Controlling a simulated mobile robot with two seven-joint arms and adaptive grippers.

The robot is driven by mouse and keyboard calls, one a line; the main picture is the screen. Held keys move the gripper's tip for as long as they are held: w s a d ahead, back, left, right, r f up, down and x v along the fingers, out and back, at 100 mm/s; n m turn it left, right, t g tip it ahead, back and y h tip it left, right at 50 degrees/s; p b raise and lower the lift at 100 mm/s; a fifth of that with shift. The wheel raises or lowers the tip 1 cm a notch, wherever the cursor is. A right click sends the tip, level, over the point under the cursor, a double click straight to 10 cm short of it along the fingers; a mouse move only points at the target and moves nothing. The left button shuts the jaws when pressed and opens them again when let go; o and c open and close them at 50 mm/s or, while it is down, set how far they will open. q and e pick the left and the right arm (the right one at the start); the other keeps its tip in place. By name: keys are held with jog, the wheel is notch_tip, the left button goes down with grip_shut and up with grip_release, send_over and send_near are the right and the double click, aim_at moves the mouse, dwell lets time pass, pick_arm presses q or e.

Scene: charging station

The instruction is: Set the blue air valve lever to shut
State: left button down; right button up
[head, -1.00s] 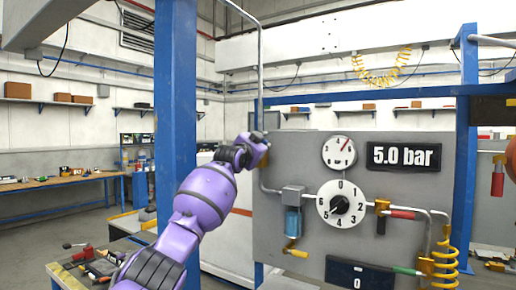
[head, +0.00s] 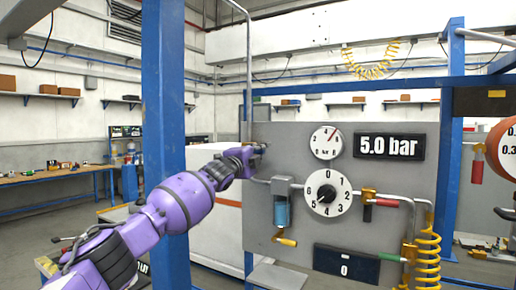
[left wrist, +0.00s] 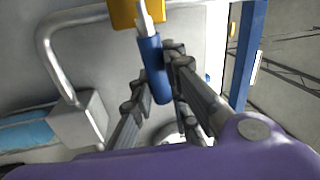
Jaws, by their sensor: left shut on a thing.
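The blue lever (left wrist: 154,68) shows in the left wrist view as a blue grip on a pale metal stem. The stem joins a yellow valve body (left wrist: 136,12) at the top of that view. My left gripper (left wrist: 156,86) has its dark fingers around the blue grip and is shut on it. In the head view my left gripper (head: 258,149) is at the upper left part of the grey panel (head: 292,150). It hides the blue lever there, so I cannot tell the lever's angle on the panel. My right gripper is not in view.
The panel carries a gauge (head: 326,142), a "5.0 bar" display (head: 389,146), a numbered dial (head: 328,193) and a red-handled valve (head: 386,202). A filter (head: 282,211) hangs below a pipe. A blue post (head: 165,130) stands beside my left arm.

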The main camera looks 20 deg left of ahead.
pick_arm(q)
jog(key=shift+d+f+m+h, duration=0.1)
jog(key=shift+f+m+h, duration=0.35)
jog(key=shift+m, duration=0.25)
jog(key=shift+f, duration=0.1)
jog(key=c, duration=1.7)
grip_release()
jog(key=shift+o, duration=0.2)
